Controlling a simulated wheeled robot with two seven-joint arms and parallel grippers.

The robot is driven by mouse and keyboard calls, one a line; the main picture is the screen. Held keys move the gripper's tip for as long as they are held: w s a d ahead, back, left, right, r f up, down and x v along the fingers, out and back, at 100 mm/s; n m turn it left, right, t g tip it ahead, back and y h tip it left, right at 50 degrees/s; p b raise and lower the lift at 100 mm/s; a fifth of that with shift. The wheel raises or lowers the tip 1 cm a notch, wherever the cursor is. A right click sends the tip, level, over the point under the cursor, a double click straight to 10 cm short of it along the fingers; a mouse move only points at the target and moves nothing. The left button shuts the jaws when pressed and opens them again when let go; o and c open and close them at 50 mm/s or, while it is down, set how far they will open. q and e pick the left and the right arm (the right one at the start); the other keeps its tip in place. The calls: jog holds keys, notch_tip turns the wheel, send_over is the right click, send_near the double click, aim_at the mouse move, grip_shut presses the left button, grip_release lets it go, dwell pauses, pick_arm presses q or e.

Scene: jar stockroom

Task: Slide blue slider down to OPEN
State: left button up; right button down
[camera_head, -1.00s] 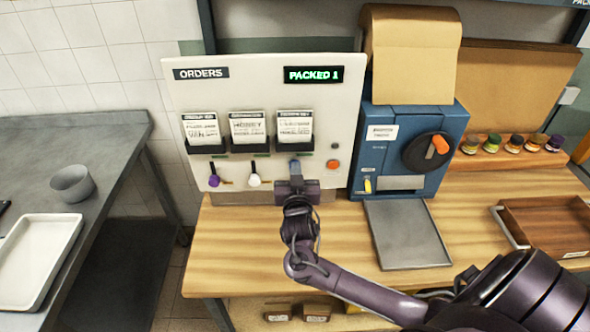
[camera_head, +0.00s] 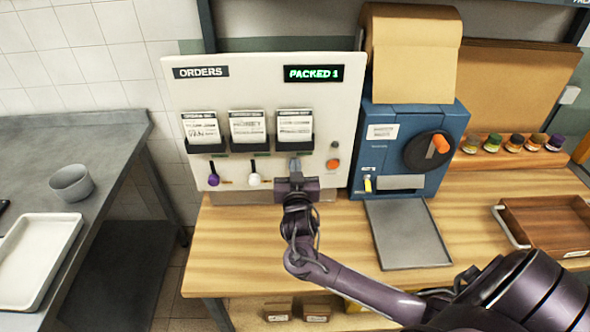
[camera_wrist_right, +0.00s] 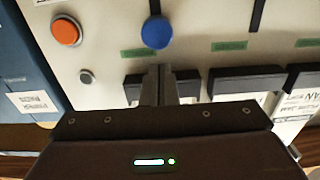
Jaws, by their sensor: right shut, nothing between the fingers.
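The blue slider knob (camera_wrist_right: 156,31) shows in the right wrist view on the pale orders panel (camera_head: 340,110), on a dark vertical slot. My right gripper (camera_wrist_right: 161,72) is shut and empty. Its fingertips are close to the knob, on the card-holder side of it, with a small gap visible in the picture; contact cannot be told. In the head view the right gripper (camera_head: 295,166) is in front of the panel below the right-hand card holder, and hides the knob. A green label (camera_wrist_right: 138,53) is beside the slot; its text is unreadable. My left gripper is out of view.
A purple knob (camera_head: 214,180) and a white knob (camera_head: 253,180) are left of my gripper. An orange button (camera_head: 333,164) is on its right. Card holders (camera_head: 295,145) are above. A blue machine (camera_head: 408,150) stands to the right, with a grey tray (camera_head: 407,235) before it.

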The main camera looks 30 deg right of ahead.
jog(key=shift+b+x, duration=0.85)
jog(key=shift+x, duration=0.95)
jog(key=shift+s+a+p, duration=0.15)
jog(key=shift+s+p, duration=0.15)
jog(key=shift+f, duration=0.15)
notch_tip(320, 180, down, 5)
jog(key=b, duration=0.4)
jog(key=shift+f, duration=0.15)
dwell(0.7)
jog(key=r+p+v, duration=0.1)
jog(key=p+v, duration=0.5)
jog(key=v, duration=0.4)
dwell(0.7)
